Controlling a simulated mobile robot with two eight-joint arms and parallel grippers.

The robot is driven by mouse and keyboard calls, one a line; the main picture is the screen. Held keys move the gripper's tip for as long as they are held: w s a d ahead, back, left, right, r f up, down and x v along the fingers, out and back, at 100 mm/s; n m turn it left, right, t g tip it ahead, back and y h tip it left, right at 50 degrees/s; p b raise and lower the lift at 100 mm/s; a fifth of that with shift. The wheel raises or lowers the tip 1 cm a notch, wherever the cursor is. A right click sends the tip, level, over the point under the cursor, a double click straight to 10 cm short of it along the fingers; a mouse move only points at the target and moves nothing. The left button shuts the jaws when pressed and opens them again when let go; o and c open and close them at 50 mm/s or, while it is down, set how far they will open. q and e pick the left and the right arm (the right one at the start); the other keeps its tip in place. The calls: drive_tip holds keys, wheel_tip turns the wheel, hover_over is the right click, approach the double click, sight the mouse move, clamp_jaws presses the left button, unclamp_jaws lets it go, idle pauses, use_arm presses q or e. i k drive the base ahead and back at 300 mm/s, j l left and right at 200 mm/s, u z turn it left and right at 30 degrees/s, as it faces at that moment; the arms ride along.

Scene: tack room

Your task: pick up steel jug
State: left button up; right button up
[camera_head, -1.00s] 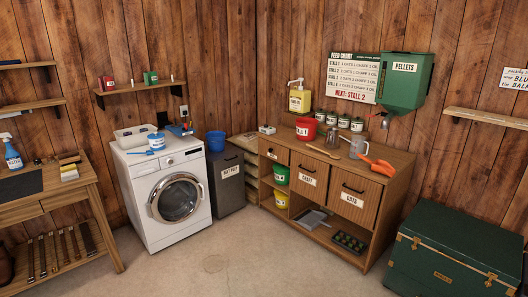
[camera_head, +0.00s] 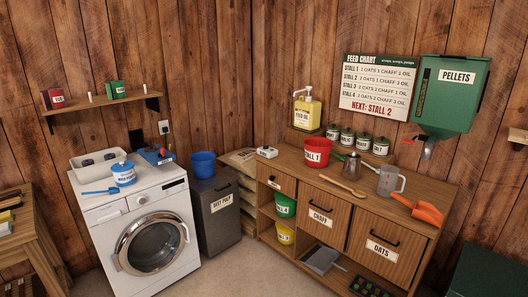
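Neither of my grippers shows in the head view.
The red bucket (camera_head: 317,152), an orange scoop (camera_head: 427,213) and several lidded canisters (camera_head: 347,139) share the counter. A green PELLETS hopper (camera_head: 450,92) hangs above its right end. A washing machine (camera_head: 146,235) and grey bin (camera_head: 217,212) stand left. Floor shows in front.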

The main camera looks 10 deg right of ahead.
sight(352, 168)
drive_tip(key=i+j+z, duration=0.1)
drive_tip(key=i, duration=1.5)
drive_tip(key=i+j+z, duration=0.1)
drive_tip(key=i+z, duration=0.2)
drive_tip(key=i+j+z, duration=0.2)
drive_tip(key=i+z, duration=0.15)
drive_tip(key=i+j+z, duration=0.3)
drive_tip(key=i, duration=0.2)
drive_tip(key=i+j+z, duration=0.25)
drive_tip(key=i, duration=0.3)
drive_tip(key=i+j+z, duration=0.2)
drive_tip(key=i+j, duration=0.25)
drive_tip(key=i, duration=0.05)
